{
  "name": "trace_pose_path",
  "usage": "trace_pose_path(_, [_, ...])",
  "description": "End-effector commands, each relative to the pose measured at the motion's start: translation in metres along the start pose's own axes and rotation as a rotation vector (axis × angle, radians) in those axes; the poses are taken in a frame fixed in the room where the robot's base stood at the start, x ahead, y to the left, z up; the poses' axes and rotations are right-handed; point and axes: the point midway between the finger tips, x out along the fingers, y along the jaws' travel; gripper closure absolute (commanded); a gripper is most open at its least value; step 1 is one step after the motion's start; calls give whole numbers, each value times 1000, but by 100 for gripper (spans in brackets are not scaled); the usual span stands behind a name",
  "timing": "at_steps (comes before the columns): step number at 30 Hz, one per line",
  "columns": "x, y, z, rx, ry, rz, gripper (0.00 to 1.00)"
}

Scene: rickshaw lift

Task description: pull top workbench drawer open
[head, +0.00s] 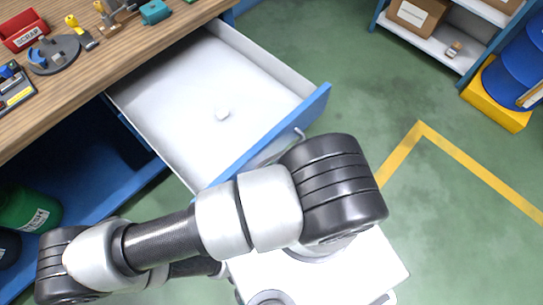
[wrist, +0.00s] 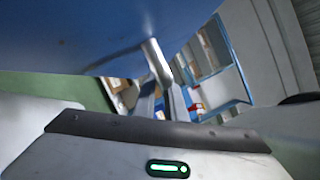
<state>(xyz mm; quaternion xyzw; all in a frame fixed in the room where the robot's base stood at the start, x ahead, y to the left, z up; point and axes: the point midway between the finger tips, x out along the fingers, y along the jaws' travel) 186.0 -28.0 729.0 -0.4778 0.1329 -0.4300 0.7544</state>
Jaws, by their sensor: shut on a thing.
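The top workbench drawer (head: 185,75) is pulled well out in the head view. Its inside is white and its front (head: 285,125) is blue. An end of the silver bar handle (head: 299,132) shows on the front; my arm hides the rest. In the wrist view the blue drawer front (wrist: 70,35) fills the upper left, with the handle (wrist: 153,55) standing out from it. My gripper (wrist: 161,92) is shut on the handle, one finger to each side. My gripper is hidden behind my arm in the head view.
The wooden workbench top (head: 110,55) holds a red scrap bin (head: 22,30) and tools. A shelf (head: 440,45) and a blue drum (head: 520,65) stand at upper right. Green floor (head: 330,45) is clear between.

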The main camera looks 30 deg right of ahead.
Motion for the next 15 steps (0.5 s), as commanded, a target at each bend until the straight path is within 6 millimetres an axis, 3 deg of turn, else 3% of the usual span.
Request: trace_pose_path(15, [-5, -6, -10, 1, 1, 2, 100])
